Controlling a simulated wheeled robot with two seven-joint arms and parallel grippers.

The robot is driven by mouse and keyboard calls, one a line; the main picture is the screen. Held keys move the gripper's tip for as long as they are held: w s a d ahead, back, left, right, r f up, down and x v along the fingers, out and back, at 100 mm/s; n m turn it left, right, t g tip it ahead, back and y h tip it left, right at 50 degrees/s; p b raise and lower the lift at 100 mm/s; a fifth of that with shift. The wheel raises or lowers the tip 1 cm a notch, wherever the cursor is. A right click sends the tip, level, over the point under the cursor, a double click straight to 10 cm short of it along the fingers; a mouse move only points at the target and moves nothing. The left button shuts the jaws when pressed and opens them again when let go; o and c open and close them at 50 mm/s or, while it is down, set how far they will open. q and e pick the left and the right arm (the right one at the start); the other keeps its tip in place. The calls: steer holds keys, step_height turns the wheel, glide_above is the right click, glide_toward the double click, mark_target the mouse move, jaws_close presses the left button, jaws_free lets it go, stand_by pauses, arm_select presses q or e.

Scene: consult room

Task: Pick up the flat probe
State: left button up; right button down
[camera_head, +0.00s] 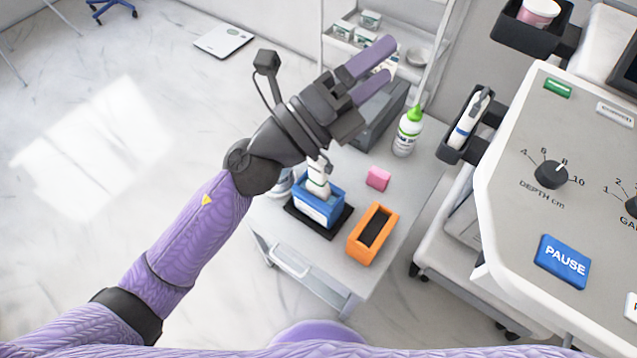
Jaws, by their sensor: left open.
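A white probe (317,178) stands upright in a blue holder (318,212) on the grey side table; my left arm hides part of it. Another white probe with a blue band (466,122) rests in a dark holder on the side of the ultrasound machine. I cannot tell for sure which one is the flat probe. My left gripper (379,65) is open and empty, its purple fingers pointing to the upper right. It is in the picture above the blue holder and left of the machine's holder. My right gripper is out of view.
An empty orange holder (373,234), a pink block (378,179), a green-capped bottle (408,131) and a grey box (382,118) are on the side table (325,258). The ultrasound console (520,205) fills the right. A white shelf unit (428,48) stands behind. Open floor lies left.

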arm_select(q)
steer(key=s+d+f+m+g+y, duration=0.2)
steer(key=d+f+m+g, duration=0.2)
steer(key=m+g, duration=0.6)
steer(key=m+y, duration=0.7)
steer(key=y, duration=0.7)
glide_above(315, 158)
steer(key=a, duration=0.2)
step_height(315, 158, down, 10)
steer(key=shift+g+y, duration=0.3)
steer(key=b+x, duration=0.1)
steer(key=x, duration=0.2)
steer(key=b+x, duration=0.2)
steer(key=x, duration=0.2)
steer(key=s+b+x, duration=0.1)
steer(key=x, duration=0.2)
steer(key=shift+w+d+f, duration=0.1)
steer(key=shift+f, duration=0.1)
steer(key=shift+r, duration=0.15)
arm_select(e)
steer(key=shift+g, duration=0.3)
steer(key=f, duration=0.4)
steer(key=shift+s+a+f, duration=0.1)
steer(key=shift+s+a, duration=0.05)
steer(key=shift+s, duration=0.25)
